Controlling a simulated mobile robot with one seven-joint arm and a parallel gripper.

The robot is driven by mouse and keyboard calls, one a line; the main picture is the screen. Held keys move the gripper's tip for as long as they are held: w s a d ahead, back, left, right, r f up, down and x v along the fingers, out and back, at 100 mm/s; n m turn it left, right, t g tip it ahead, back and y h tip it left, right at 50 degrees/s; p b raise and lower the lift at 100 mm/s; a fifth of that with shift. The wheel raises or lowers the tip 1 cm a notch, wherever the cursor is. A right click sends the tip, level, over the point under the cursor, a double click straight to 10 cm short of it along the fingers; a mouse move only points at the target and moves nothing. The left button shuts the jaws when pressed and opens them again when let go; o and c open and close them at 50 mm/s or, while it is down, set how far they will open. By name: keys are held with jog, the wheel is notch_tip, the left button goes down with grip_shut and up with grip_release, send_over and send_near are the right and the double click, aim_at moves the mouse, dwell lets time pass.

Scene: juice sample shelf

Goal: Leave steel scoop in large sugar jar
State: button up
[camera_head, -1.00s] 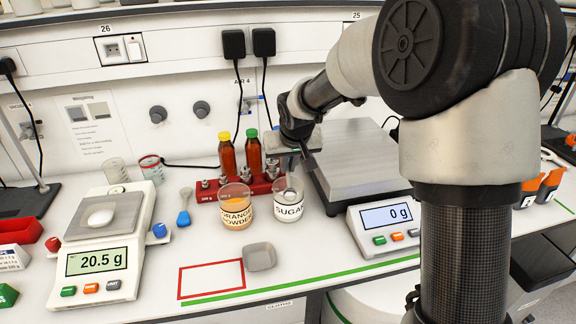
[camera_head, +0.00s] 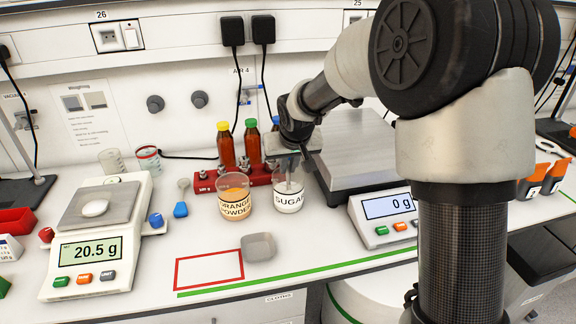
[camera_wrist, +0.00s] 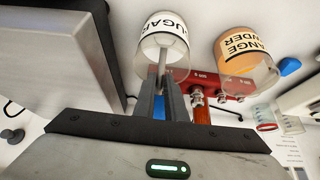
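The large sugar jar (camera_head: 288,201) is a clear, wide-mouthed jar with a white SUGAR label, standing upright on the bench. It also shows at the top of the wrist view (camera_wrist: 163,32), its mouth facing the camera. My gripper (camera_head: 290,160) is just above the jar's mouth, pointing down. In the wrist view, my gripper's two dark fingers (camera_wrist: 165,88) are close together on a thin grey handle, the steel scoop (camera_wrist: 162,62). The handle runs into the jar; the scoop's bowl is hidden or too small to make out.
The orange powder jar (camera_head: 234,198) stands close left of the sugar jar. Behind are a red rack (camera_head: 258,178) and two brown bottles (camera_head: 227,150). A large balance (camera_head: 350,160) stands close right. A grey dish (camera_head: 259,246) lies in front; a blue-handled spoon (camera_head: 181,208) lies left.

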jog(key=o, duration=0.4)
jog(key=shift+r, duration=0.1)
jog(key=p+v, duration=0.1)
jog(key=v, duration=1.6)
jog(key=shift+s+r, duration=0.1)
jog(key=shift+r+p, duration=0.1)
jog(key=shift+p, duration=0.25)
